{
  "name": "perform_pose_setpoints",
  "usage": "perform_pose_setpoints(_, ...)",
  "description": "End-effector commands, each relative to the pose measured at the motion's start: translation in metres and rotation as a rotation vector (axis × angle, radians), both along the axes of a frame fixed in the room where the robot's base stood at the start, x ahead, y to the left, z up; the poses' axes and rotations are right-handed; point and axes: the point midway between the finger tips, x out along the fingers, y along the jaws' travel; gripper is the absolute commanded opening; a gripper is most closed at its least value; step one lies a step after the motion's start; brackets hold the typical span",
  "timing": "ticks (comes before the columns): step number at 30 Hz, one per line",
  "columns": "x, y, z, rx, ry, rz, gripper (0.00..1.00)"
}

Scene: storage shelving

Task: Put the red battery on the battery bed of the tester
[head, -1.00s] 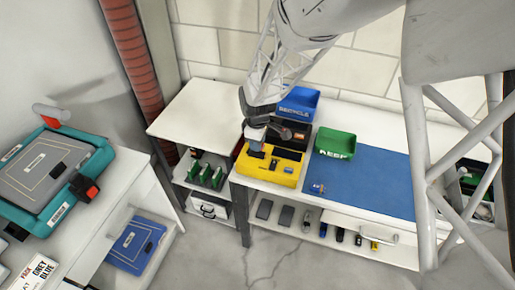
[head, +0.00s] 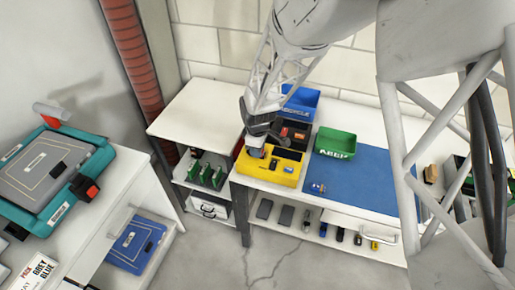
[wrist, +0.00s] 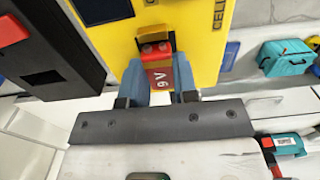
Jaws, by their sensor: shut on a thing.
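The yellow tester (head: 262,173) sits at the left end of the workbench in the head view; it also fills the top middle of the wrist view (wrist: 200,30). The red battery (wrist: 161,78), marked "9 V", is between my two blue-grey fingers in the wrist view. My gripper (wrist: 160,84) is shut on it. The battery's terminal end points at a dark recess with a yellow block (wrist: 155,32) on the tester. I cannot tell whether the battery touches the bed. In the head view my gripper (head: 257,150) is over the tester's left part and hides the battery.
A black box with an orange part (head: 296,134) stands right behind the tester. A blue bin (head: 302,103) and a green bin (head: 335,143) are behind and to the right. The blue mat (head: 360,185) is mostly clear, with small items at its left edge.

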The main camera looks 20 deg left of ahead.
Motion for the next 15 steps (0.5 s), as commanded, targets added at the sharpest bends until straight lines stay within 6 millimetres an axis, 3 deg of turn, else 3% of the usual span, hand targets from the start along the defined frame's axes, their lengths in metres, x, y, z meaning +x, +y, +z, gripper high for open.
perform_pose_setpoints(4, -0.0001, -0.0001, -0.0032, 0.0, 0.001, 0.0, 0.04)
perform_pose_setpoints(5, 0.0, 0.0, -0.0028, 0.0, 0.0, 0.0, 0.32)
perform_pose_setpoints(9, 0.0, 0.0, -0.0026, 0.0, 0.0, 0.0, 0.53)
perform_pose_setpoints(15, 0.0, 0.0, -0.0026, 0.0, 0.0, 0.0, 0.53)
